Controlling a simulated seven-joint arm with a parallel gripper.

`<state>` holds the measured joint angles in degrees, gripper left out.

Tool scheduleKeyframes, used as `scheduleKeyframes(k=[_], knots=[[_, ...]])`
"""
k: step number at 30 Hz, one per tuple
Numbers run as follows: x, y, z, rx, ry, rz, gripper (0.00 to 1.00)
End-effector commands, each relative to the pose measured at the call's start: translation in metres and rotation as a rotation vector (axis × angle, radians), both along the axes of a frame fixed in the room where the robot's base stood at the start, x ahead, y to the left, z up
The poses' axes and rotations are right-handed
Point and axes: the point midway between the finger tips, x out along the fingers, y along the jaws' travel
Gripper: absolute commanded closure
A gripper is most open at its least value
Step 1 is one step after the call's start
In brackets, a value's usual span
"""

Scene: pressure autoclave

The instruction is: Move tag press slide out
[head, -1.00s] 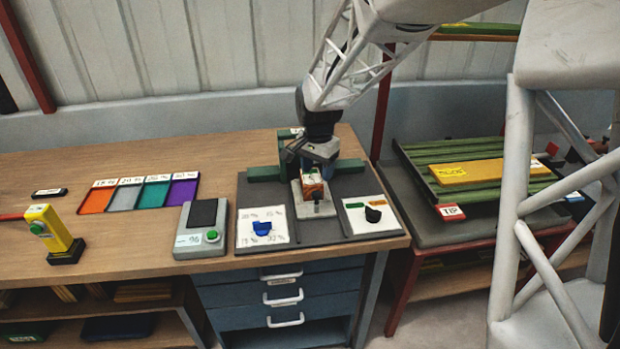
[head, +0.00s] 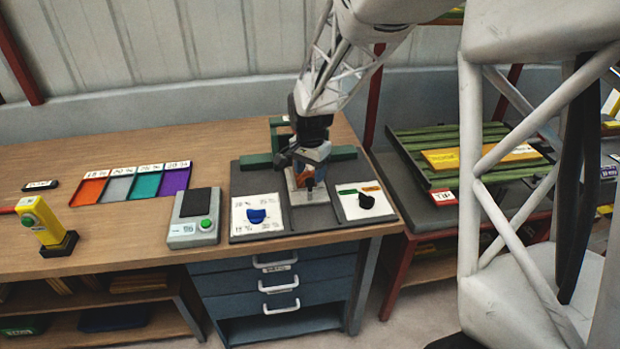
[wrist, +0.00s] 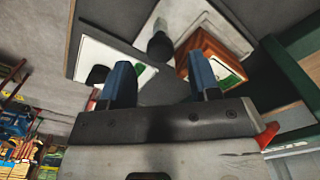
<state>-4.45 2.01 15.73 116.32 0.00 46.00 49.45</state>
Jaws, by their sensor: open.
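The tag press is a dark grey base (head: 281,222) with a green frame (head: 344,153) at its back. Its pale grey slide (head: 313,196) lies between two white dial panels and carries an orange-brown block (head: 297,171), partly hidden by my gripper. A dark upright post (wrist: 160,46) on the slide and the brown block (wrist: 212,58) with a green-and-white top lie beyond the fingertips.
A blue knob (head: 257,215) is on the left panel and a black knob (head: 366,201) on the right. Left of the press are a grey device with a green button (head: 194,230), coloured trays (head: 132,185) and a yellow stand (head: 40,220). A green slatted rack (head: 412,150) stands at right.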

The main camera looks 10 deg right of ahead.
Motion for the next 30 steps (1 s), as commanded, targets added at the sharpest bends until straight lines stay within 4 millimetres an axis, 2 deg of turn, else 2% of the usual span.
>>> scheduleKeyframes(k=[3, 9, 20, 30], knots=[[0.000, 0.000, -0.013, 0.000, 0.000, 0.000, 0.44], [0.000, 0.000, -0.027, 0.000, 0.000, 0.000, 0.44], [0.000, 0.000, -0.029, 0.000, -0.001, 0.000, 0.44], [0.000, 0.000, -0.029, 0.000, -0.001, 0.000, 0.96]])
